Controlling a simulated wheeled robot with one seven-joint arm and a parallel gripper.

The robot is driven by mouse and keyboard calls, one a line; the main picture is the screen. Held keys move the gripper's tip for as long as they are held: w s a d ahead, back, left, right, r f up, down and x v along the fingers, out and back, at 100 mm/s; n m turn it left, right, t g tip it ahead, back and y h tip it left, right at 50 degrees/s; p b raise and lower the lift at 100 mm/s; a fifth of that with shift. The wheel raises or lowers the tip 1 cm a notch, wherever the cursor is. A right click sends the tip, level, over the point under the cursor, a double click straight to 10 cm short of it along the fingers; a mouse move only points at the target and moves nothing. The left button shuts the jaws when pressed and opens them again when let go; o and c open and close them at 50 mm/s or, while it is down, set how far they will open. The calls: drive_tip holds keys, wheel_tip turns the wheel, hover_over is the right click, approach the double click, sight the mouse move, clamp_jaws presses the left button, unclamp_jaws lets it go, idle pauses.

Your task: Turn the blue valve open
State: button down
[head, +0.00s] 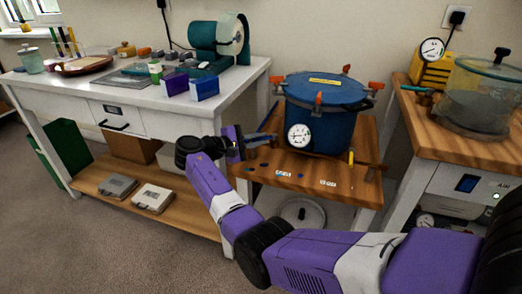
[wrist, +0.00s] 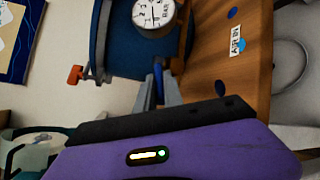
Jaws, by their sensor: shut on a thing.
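The blue valve shows in the wrist view as a narrow blue handle (wrist: 158,76) between the fingertips of my gripper (wrist: 159,88). My gripper is shut on it. In the head view my gripper (head: 268,139) reaches to the left side of the blue pressure pot (head: 330,125), and the valve itself is hard to make out there. The pot stands on a wooden stand (head: 345,172) with its lid on. A white dial gauge (head: 299,135) is on its front and also shows in the wrist view (wrist: 153,12).
An "AIR IN" label (wrist: 236,41) is on the stand beside blue dots. A white workbench (head: 130,90) with boxes stands left. A wooden-topped table (head: 425,125) with a clear chamber (head: 485,100) stands right, close to my arm.

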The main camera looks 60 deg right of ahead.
drive_tip(key=shift+w+d+f+m+g+y+b, duration=0.25)
drive_tip(key=shift+m+g+b, duration=0.3)
drive_tip(key=shift+b, duration=0.35)
drive_tip(key=shift+r+m+g+y+b, duration=0.2)
drive_tip(key=shift+m+g+y+b, duration=0.05)
drive_tip(key=shift+b, duration=0.05)
drive_tip(key=c, duration=1.5)
unclamp_jaws()
drive_tip(key=shift+p+v, duration=0.35)
drive_tip(key=shift+v, duration=3.5)
